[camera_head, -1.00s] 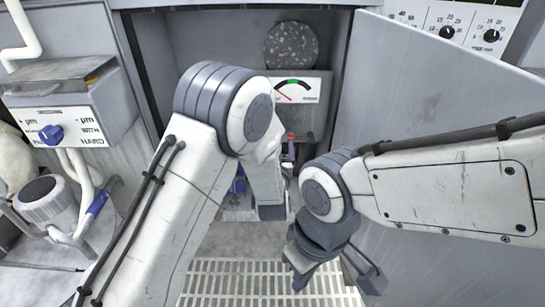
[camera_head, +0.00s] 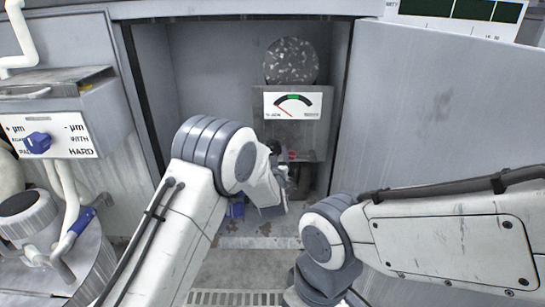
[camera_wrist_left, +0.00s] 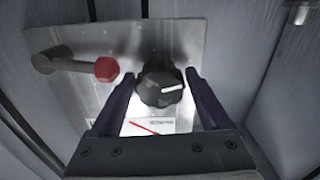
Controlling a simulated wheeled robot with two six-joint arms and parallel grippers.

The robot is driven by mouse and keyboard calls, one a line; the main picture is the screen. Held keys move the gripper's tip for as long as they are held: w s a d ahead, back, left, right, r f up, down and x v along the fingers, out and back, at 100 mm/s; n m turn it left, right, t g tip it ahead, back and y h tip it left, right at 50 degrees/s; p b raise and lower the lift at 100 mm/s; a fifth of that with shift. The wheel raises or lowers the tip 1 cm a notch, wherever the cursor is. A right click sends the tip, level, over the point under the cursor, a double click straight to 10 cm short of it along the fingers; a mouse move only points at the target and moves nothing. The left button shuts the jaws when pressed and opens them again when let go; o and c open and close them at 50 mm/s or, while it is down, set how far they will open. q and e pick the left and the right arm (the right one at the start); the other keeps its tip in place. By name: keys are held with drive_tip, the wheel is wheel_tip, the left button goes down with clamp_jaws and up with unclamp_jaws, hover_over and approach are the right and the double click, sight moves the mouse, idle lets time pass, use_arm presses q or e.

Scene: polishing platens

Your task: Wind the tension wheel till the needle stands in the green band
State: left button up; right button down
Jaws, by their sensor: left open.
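A black ribbed wheel with a white mark (camera_wrist_left: 162,88), apparently the tension wheel, sits on a metal plate in the left wrist view. My left gripper (camera_wrist_left: 160,79) is open, its two dark fingers on either side of the wheel; I cannot tell whether they touch it. In the head view the gauge (camera_head: 293,104) shows a green band at the top of its arc and a red needle pointing left of it. My left forearm and wrist hide the wheel there. My right gripper (camera_head: 320,285) is at the bottom edge, its fingers cut off.
A lever with a red knob (camera_wrist_left: 106,69) sticks out left of the wheel. A speckled disc (camera_head: 291,61) is above the gauge inside the cabinet. The cabinet's open door (camera_head: 440,100) stands on the right. A control box with a blue knob (camera_head: 38,142) is at left.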

use_arm(q)
drive_tip(key=shift+w, duration=0.1)
drive_tip(key=c, duration=1.1)
drive_tip(key=m+p, duration=0.3)
drive_tip(key=p, duration=0.1)
drive_tip(key=shift+a+r, duration=0.1)
drive_tip(key=shift+r, duration=0.1)
drive_tip(key=m+p, duration=0.2)
drive_tip(key=shift+m, duration=0.4)
drive_tip(key=shift+f+m+p, duration=0.15)
drive_tip(key=shift+m+p, duration=0.95)
drive_tip(key=shift+m, duration=0.1)
drive_tip(key=o, duration=1.1)
